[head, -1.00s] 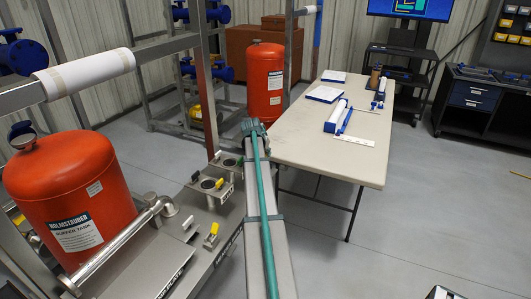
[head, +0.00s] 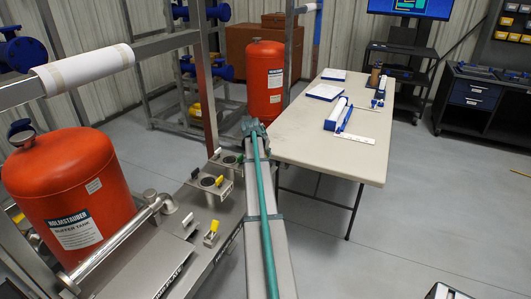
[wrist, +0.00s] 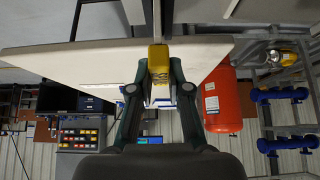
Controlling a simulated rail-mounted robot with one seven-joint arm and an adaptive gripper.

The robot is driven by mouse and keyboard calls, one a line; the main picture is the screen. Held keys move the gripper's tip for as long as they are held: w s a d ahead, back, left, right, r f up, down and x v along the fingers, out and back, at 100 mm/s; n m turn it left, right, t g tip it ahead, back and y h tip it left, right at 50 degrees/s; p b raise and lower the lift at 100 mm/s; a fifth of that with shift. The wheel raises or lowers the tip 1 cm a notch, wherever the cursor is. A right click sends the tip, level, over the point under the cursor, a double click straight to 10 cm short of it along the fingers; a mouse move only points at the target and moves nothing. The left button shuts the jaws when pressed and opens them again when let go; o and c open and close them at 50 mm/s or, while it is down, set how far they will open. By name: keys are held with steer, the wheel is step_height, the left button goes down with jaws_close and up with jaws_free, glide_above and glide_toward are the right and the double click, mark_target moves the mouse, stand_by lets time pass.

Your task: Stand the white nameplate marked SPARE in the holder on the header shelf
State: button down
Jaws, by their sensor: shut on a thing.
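My gripper (wrist: 158,72) shows in the wrist view, its two fingers closed on a yellow block (wrist: 158,58). A small white piece (wrist: 160,93) shows between the fingers below it; I cannot tell whether it belongs to the held thing. No SPARE marking is readable. In the head view my arm reaches out toward the table's near left corner, and the gripper is hidden behind its far end. A grey shelf on the skid (head: 158,262) at lower left carries a partly readable label on its front edge. I cannot make out the nameplate holder for certain.
A red-orange buffer tank (head: 70,195) stands at left beside a pipe. Small brackets with yellow parts (head: 211,230) sit on the skid. The folding table (head: 310,150) bears papers, blue-and-white items and a white strip (head: 355,138). Another red tank (head: 265,80) stands behind. The floor at right is mostly clear.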

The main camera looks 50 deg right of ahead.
steer(key=shift+f, duration=0.3)
stand_by(0.4)
steer(key=c, duration=1)
jaws_free()
steer(key=shift+c, duration=0.2)
steer(key=shift+c, duration=0.6)
steer(key=shift+r, duration=0.15)
steer(key=shift+r+p, duration=1.4)
steer(key=shift+r, duration=2.5)
